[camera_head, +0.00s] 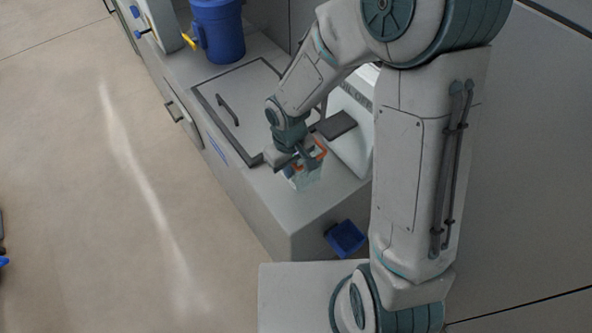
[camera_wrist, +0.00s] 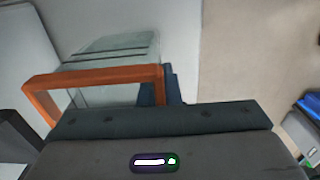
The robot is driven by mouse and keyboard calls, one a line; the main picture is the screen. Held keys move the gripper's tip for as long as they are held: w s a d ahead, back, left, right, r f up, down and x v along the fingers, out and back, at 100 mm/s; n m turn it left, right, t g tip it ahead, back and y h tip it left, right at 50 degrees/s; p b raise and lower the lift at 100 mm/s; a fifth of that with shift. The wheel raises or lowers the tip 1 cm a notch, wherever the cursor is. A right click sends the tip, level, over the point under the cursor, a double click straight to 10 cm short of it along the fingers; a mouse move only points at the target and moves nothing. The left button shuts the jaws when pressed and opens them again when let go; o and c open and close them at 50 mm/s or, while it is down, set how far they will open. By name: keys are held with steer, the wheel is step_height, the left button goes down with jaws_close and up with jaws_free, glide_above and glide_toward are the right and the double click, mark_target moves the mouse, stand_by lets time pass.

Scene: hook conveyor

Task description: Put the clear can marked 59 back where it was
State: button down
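A clear, boxy can (camera_head: 308,178) with an orange handle is at the counter's near end, right under my gripper (camera_head: 309,157). In the wrist view the clear can (camera_wrist: 120,50) shows behind its orange handle (camera_wrist: 95,76). The dark fingers of my gripper (camera_wrist: 163,86) sit close together on either side of the handle's right bar, and look shut on it. The can looks upright. I cannot tell whether its base touches the counter. No number is readable on it.
The grey counter (camera_head: 262,205) has a framed panel with a dark handle (camera_head: 228,109). A dark plate (camera_head: 335,125) juts out right of my gripper. A blue container with a yellow tap (camera_head: 218,30) stands at the back. A blue bin (camera_head: 345,238) is at the counter's near end. Open floor lies left.

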steer(key=shift+w+d+f, duration=0.75)
steer(key=shift+w, duration=0.1)
steer(key=shift+f+p, duration=0.3)
steer(key=shift+f, duration=1.65)
steer(key=shift+f, duration=0.2)
steer(key=c, duration=1.6)
jaws_free()
steer(key=shift+c, duration=0.2)
steer(key=shift+r, duration=0.1)
